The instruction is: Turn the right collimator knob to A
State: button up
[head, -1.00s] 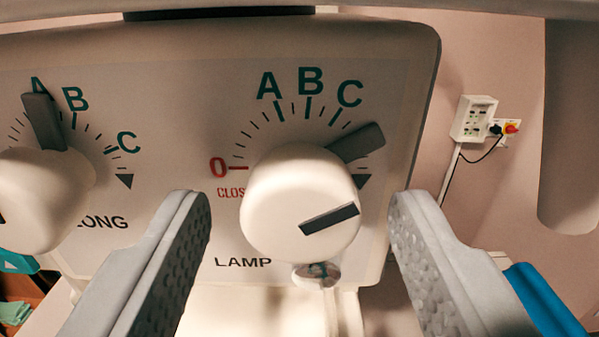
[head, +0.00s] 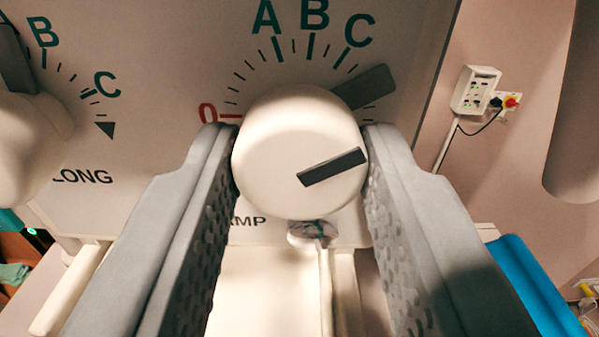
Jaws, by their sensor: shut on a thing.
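The right collimator knob (head: 285,125) is round and white, with a dark bar on its face and a dark pointer (head: 364,87) at its upper right. The pointer lies clockwise past C, between C and the end of the scale. The letter A (head: 265,18) is at the upper left of its dial, with a red 0 further left. My gripper (head: 302,150) is shut on this knob, one finger pad at its left side and one at its right. The left knob (head: 28,145) is partly cut off at the left edge.
The white panel (head: 150,110) carries both knobs and their printed scales. A wall socket box (head: 475,90) with plugs and a cable is at the right. A grey cylindrical part (head: 572,120) hangs at the right edge. A small round fitting (head: 312,233) sits below the right knob.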

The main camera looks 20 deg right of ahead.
jog(key=n, duration=0.7)
jog(key=shift+n, duration=0.4)
jog(key=n, duration=0.3)
jog(key=shift+n, duration=2.2)
jog(key=o, duration=1)
